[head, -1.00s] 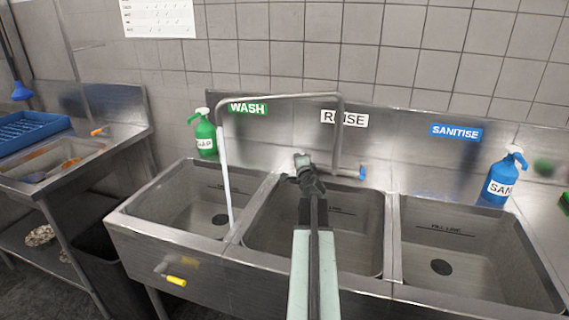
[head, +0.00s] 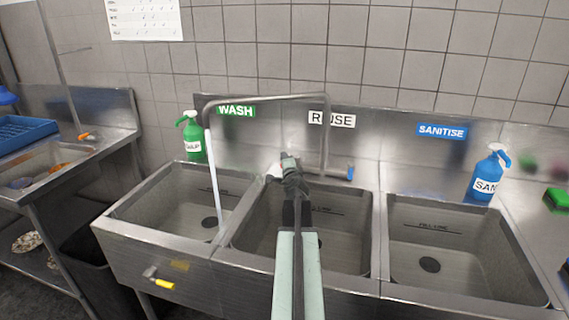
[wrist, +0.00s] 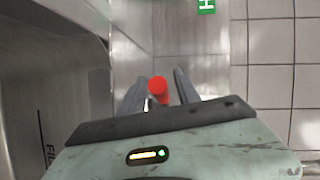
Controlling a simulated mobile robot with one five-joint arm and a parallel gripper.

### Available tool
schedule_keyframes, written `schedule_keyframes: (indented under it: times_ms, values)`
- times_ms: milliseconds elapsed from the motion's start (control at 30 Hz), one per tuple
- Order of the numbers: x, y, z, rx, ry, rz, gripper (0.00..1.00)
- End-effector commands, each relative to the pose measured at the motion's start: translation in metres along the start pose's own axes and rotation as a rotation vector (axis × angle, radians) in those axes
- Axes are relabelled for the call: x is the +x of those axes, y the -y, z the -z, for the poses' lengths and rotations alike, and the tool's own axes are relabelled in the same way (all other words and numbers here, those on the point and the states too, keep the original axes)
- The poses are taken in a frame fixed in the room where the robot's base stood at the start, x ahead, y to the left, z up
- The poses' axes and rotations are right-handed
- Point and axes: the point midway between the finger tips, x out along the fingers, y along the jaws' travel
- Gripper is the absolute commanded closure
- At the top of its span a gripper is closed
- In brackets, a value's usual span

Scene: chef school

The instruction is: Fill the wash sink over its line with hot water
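The wash sink (head: 150,212) is the left basin, under the green WASH sign (head: 236,111). Its dark drain (head: 209,222) is visible and no clear water surface shows. A fill line mark is on its back wall, partly behind the stream. A pale water stream (head: 213,185) falls from the spout (head: 265,98) into its right side. A blue tap handle (head: 350,172) is right of the tap's base. My gripper (head: 289,165) is over the back of the rinse sink. In the wrist view, a red handle (wrist: 158,88) sits between my gripper's (wrist: 157,88) parted fingers, with gaps beside it.
The rinse sink (head: 345,235) and sanitise sink (head: 455,270) are to the right. A yellow-handled valve (head: 160,280) is on the wash sink's front. A green soap bottle (head: 194,142) and a blue sanitiser bottle (head: 487,177) stand behind the sinks.

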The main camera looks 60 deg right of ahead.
Motion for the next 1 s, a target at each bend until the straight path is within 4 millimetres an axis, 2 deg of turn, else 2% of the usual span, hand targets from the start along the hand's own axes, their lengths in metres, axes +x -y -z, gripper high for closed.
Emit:
schedule_keyframes:
  times_ms: [300,400,1000]
  values:
    - [-0.062,0.001,-0.001,0.001,0.001,0.0,0.61]
    - [-0.072,0.001,-0.001,0.0,0.002,0.0,0.61]
    - [-0.071,0.0,-0.001,0.0,0.003,0.0,0.61]
